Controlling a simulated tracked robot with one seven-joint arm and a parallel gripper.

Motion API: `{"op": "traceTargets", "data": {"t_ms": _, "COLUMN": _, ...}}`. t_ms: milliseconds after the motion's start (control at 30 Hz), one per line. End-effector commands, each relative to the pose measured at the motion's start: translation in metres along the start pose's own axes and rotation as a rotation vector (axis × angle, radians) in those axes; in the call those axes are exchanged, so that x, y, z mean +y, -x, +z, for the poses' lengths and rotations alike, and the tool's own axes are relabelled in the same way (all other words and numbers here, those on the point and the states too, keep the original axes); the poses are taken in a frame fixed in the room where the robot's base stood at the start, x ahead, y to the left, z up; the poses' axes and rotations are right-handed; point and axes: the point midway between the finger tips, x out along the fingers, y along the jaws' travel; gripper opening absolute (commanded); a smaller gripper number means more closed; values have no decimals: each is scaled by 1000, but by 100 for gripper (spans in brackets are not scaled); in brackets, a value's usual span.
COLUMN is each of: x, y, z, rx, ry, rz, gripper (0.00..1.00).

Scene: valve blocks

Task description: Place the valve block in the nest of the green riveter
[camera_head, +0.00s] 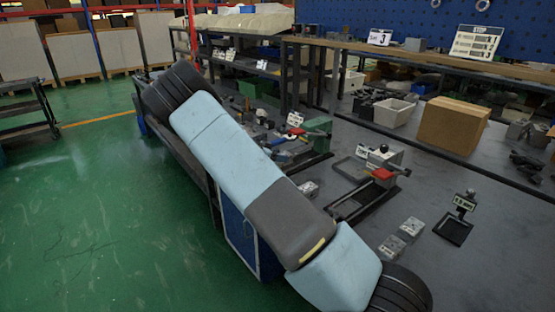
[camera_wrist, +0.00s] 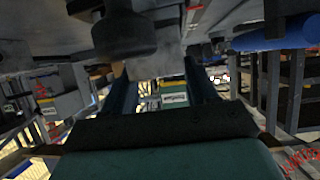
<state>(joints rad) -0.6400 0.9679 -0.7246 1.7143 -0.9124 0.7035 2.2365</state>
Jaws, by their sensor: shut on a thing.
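My gripper (camera_wrist: 160,88) shows in the wrist view as two dark fingers reaching up from a teal palm. It is shut on a grey valve block (camera_wrist: 157,65), partly hidden between the fingertips. A dark rounded knob (camera_wrist: 125,35) is close to the block in that view; I cannot tell whether they touch. In the head view my gripper and the held block do not show.
A grey riveter with a red part (camera_head: 383,174) stands to the right. A cardboard box (camera_head: 453,125) and a white bin (camera_head: 395,110) stand at the back. The bench between is partly clear.

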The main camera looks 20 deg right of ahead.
Motion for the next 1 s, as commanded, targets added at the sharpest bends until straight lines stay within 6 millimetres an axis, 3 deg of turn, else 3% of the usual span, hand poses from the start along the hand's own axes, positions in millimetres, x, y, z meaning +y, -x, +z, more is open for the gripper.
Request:
{"op": "traceTargets", "data": {"t_ms": 100, "x": 0, "y": -5, "z": 9, "rx": 1, "ry": 0, "rz": 1, "gripper": 10}}
{"op": "traceTargets", "data": {"t_ms": 367, "x": 0, "y": -6, "z": 10, "rx": 0, "ry": -1, "rz": 0, "gripper": 10}}
{"op": "traceTargets", "data": {"t_ms": 400, "x": 0, "y": -6, "z": 11, "rx": 0, "ry": 0, "rz": 0, "gripper": 59}}
{"op": "traceTargets", "data": {"t_ms": 667, "x": 0, "y": -6, "z": 11, "rx": 0, "ry": -1, "rz": 0, "gripper": 83}}
{"op": "traceTargets", "data": {"t_ms": 1000, "x": 0, "y": -1, "z": 10, "rx": 0, "ry": 0, "rz": -1, "gripper": 83}}
